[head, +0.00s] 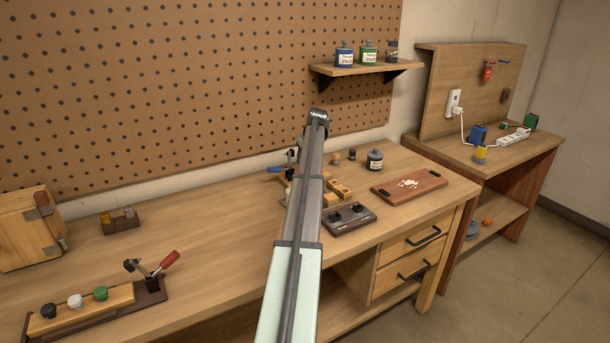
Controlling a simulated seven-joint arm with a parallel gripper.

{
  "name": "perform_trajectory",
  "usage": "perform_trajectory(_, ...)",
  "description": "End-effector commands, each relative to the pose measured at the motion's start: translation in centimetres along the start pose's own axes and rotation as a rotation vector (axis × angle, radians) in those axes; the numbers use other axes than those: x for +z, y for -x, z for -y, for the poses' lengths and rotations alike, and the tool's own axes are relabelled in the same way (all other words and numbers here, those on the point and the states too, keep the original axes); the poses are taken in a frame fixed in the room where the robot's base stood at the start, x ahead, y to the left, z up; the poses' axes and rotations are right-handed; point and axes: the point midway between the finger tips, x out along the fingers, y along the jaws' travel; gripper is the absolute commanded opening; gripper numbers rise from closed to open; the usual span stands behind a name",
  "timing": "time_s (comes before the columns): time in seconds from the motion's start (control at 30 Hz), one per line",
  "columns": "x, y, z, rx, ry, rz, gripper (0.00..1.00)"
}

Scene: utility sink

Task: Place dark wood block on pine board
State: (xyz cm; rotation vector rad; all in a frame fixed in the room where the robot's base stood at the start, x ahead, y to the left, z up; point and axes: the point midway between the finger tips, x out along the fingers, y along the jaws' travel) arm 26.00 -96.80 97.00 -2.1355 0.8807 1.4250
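No loose dark wood block stands out clearly. A small dark wood holder (120,222) sits at the back left of the bench, with small pale and brown pieces in it. A pale wooden strip (88,308), possibly the pine board, lies at the front left on a dark wood base (152,291). It carries black, white and green knobs. My arm rises from the bottom centre and reaches over the bench. Its far end is above the bench's back middle. My gripper's fingers do not show, and the arm hides part of the bench behind it.
A red-handled clamp (167,262) stands by the strip. A grey-brown panel with black knobs (346,219), a jar (375,160) and a reddish board with pale chips (409,186) are at right. A wooden box (27,230) stands far left. The left-middle bench top is clear.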

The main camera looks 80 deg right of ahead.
Motion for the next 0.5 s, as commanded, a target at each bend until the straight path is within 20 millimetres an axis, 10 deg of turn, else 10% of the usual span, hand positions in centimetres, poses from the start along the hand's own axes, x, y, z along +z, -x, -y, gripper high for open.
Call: perform_trajectory(0.5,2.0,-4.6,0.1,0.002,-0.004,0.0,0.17)
